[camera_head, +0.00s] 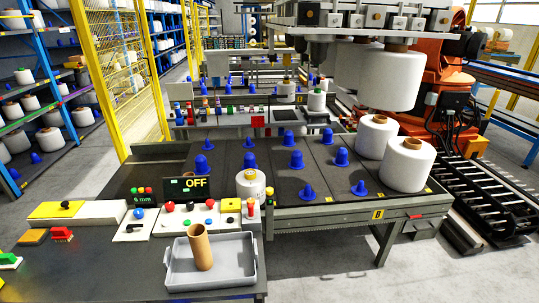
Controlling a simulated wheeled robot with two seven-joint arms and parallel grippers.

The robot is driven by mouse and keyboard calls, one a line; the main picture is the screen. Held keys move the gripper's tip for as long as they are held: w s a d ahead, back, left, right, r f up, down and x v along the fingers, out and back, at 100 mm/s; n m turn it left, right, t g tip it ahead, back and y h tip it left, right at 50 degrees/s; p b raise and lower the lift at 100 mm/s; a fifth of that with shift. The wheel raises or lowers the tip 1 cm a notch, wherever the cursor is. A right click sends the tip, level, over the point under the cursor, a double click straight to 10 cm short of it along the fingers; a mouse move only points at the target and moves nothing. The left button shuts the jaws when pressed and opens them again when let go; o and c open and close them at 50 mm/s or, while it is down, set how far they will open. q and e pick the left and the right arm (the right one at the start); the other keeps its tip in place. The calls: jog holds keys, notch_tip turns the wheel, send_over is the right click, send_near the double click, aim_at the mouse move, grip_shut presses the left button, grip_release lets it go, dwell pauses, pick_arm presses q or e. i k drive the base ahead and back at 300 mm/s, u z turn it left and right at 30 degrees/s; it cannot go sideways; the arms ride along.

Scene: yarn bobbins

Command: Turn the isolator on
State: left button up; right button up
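A black display (186,188) reads "OFF" in yellow letters, behind a light control panel (208,219) with several coloured buttons. A yellow plate with a dark knob (66,205) sits on a pale box at the left. A smaller yellow switch block (231,205) is on the panel's right part. I cannot tell for sure which of these is the isolator, nor the angle of either knob. Neither of my grippers shows in the view.
A grey tray (240,289) with an upright brown cardboard tube (200,247) stands at the front of the dark table. A red-handled item (62,234) lies at left. A white bobbin (250,187) stands behind the panel. Blue cones and large white bobbins (408,166) occupy the conveyor.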

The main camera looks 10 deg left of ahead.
aim_at(170, 207)
jog(key=u, duration=1.35)
jog(key=k, duration=1.05)
jog(key=z, duration=0.95)
jog(key=i, duration=1.35)
jog(key=u, duration=0.2)
